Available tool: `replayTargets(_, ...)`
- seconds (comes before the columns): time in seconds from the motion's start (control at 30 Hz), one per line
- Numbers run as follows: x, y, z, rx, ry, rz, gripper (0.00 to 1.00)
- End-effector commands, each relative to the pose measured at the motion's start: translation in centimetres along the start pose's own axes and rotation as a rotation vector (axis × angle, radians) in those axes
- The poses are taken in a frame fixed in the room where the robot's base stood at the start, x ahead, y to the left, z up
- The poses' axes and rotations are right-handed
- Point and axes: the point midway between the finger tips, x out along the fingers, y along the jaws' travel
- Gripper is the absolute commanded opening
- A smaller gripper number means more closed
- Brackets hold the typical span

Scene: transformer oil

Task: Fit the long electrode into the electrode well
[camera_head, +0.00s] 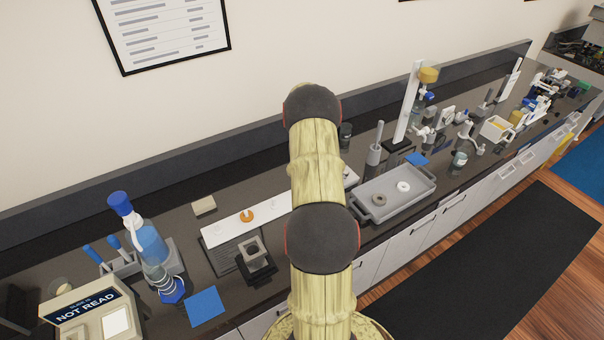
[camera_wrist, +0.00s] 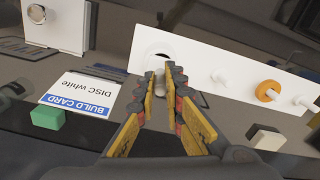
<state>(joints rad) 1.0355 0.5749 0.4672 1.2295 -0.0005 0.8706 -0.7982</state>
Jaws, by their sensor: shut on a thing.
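In the wrist view my gripper (camera_wrist: 165,78) has its yellow and black fingers close together over the left end of a white rack (camera_wrist: 205,92). It is shut on a pale, narrow piece, apparently the long electrode; little of it shows between the fingertips. A round grey-white shape (camera_wrist: 159,52) lies just beyond the tips; I cannot tell whether it is part of the held piece or of the rack. In the head view my arm hides the gripper. A pale square block with an opening (camera_head: 254,247) stands on a dark base; I cannot tell whether it is the electrode well.
The rack also holds white pegs (camera_wrist: 219,79) and an orange disc (camera_wrist: 267,91). A build card (camera_wrist: 80,93) reads "DISC white". In the head view, a grey tray (camera_head: 421,207) with rings stands right of my arm, and a blue bottle (camera_head: 149,240) stands left.

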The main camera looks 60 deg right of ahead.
Motion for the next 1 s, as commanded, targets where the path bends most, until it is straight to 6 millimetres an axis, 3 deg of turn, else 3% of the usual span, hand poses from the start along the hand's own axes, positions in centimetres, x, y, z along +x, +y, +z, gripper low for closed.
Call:
replayTargets(0.13, 0.3, 0.0, 0.0, 0.0, 0.001, 0.001, 0.0)
replayTargets(0.17, 0.3, 0.0, 0.0, 0.0, 0.001, 0.001, 0.11)
replayTargets(0.53, 0.3, 0.0, 0.0, 0.0, 0.0, 0.0, 0.31)
replayTargets(0.83, 0.3, 0.0, 0.0, 0.0, -0.001, -0.001, 0.31)
replayTargets(1.0, -1.3, 0.0, -0.1, 0.0, 0.001, 0.001, 0.31)
